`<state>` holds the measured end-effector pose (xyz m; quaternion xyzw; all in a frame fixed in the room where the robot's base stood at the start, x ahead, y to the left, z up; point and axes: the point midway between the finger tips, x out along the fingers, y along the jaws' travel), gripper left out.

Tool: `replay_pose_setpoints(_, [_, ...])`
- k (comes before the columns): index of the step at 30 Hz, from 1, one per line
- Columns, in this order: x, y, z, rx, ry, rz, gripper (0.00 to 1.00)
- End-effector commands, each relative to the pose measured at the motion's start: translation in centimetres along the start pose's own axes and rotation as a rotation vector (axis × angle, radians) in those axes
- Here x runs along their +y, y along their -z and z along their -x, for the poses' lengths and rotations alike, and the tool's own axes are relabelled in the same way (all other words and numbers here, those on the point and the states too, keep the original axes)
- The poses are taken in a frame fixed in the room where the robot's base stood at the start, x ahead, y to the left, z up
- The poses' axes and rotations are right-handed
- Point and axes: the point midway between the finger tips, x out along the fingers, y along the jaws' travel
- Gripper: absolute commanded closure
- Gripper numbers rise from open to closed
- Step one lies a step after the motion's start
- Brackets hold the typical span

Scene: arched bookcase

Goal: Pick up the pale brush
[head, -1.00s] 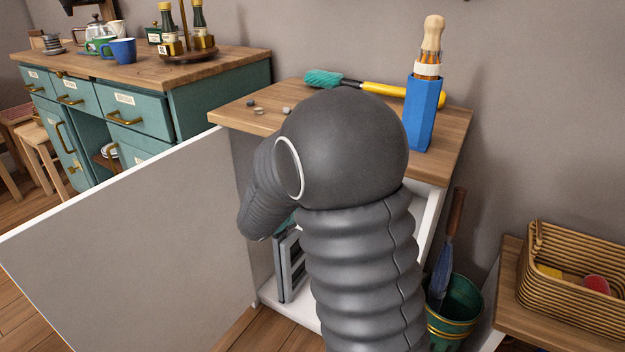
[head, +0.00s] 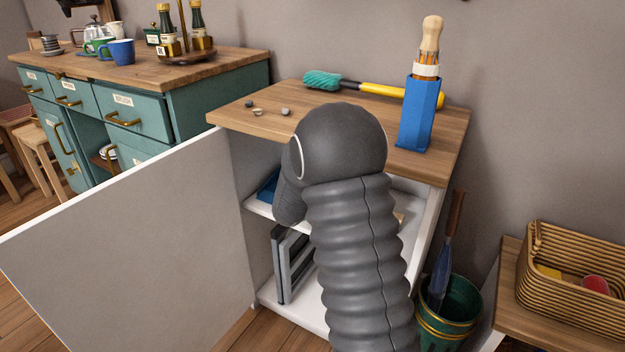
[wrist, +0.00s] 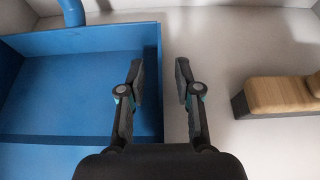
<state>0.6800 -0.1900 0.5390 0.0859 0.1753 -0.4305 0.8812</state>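A pale wooden block with a dark underside (wrist: 282,96), which looks like the pale brush, lies on the white shelf at the right of the wrist view. Its right end is cut off by the frame. A bit of pale wood (head: 400,218) shows on the shelf in the head view, mostly hidden by my arm. My gripper (wrist: 160,72) is open and empty, left of the block and apart from it, near the right wall of a blue tray (wrist: 152,95). In the head view my gripper is hidden behind my arm, inside the open cabinet.
The cabinet door (head: 130,235) stands open at left. On the cabinet top (head: 245,115) are a teal-headed brush (head: 322,80) with a yellow handle, a blue holder (head: 420,112) with a pale-handled tool, and small pebbles. Grey upright items (head: 290,262) stand on the lower shelf.

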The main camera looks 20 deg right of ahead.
Motion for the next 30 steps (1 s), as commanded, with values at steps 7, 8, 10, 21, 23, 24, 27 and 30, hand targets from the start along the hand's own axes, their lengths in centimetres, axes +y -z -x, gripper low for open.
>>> replay_pose_setpoints(7, [0.08,0.04,-0.57,0.000,-0.002,0.001,0.67])
replay_pose_setpoints(8, [0.08,0.04,-0.57,0.000,-0.002,0.001,0.67])
replay_pose_setpoints(10, [0.06,0.04,-0.57,0.000,-0.002,0.001,0.82])
replay_pose_setpoints(21, [-0.01,-0.02,-0.61,0.000,0.000,0.000,1.00])
replay_pose_setpoints(23, [-0.01,-0.02,-0.60,-0.001,0.000,0.000,1.00])
replay_pose_setpoints(24, [0.00,-0.04,-0.58,-0.001,-0.001,0.000,1.00])
replay_pose_setpoints(27, [0.00,-0.17,-0.42,-0.001,-0.001,-0.001,1.00])
replay_pose_setpoints(30, [-0.02,-0.53,-0.02,-0.001,-0.001,-0.001,1.00])
